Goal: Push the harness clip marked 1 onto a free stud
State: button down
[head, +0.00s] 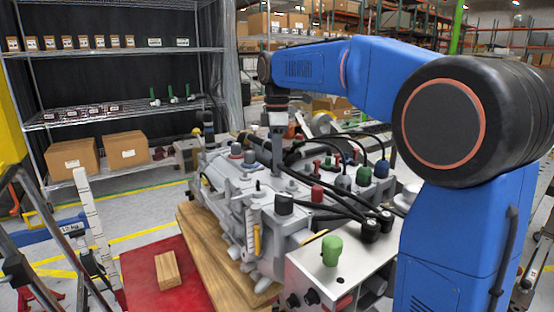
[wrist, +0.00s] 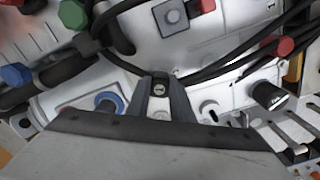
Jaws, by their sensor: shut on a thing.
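My gripper (wrist: 160,98) points down over the pale grey chassis casting (head: 232,190). Its two fingers are shut on a small dark clip (wrist: 160,87) with a light mark on top; the mark is too small to read for sure. In the head view my gripper (head: 277,150) is above the middle of the casting, and the clip cannot be made out there. Whether the clip touches anything beneath is hidden.
Black cables (wrist: 245,65) run close beside the fingers. Red, green and blue caps, including a blue cap (head: 381,169), crowd the casting. A metal bracket with a green knob (head: 332,250) stands in front. Wooden boards (head: 215,262) lie under the casting.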

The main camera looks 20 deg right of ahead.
jog(key=shift+f, duration=0.2)
jog(key=c, duration=1.5)
grip_release()
jog(key=shift+r, duration=2.95)
